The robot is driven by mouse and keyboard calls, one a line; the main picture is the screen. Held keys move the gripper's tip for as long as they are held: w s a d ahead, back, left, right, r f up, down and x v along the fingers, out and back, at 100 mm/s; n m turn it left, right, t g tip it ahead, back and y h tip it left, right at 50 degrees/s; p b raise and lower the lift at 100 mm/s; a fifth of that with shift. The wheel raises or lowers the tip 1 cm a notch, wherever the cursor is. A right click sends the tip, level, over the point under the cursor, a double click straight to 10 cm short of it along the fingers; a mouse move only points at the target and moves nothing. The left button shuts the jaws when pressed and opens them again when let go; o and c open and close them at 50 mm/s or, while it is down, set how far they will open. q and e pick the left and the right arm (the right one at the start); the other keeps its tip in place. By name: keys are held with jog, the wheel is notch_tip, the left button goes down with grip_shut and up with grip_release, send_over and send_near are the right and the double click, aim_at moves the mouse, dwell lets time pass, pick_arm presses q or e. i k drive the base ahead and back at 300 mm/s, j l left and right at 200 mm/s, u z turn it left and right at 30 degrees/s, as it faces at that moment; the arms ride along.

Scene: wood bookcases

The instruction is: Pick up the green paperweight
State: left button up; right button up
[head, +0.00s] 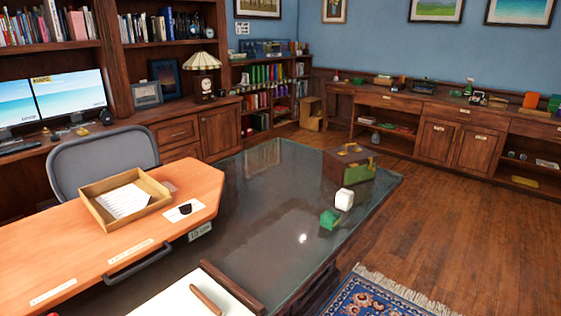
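A small green block (330,218), which looks like the green paperweight, sits on the dark glass-topped table (265,215) near its right edge. A white rounded block (344,199) stands just behind it and to the right; I cannot tell whether the two touch. Neither of my grippers is in the head view.
A brown and green case (349,172) stands behind the blocks. An orange-topped surface (60,240) with a shallow box (160,192) of paper is at left, beside a grey chair (100,157). Wooden floor (455,225) is clear at right, past a patterned rug (375,300).

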aim_at(330, 219)
jog(key=i+l, duration=0.7)
jog(key=l, duration=0.2)
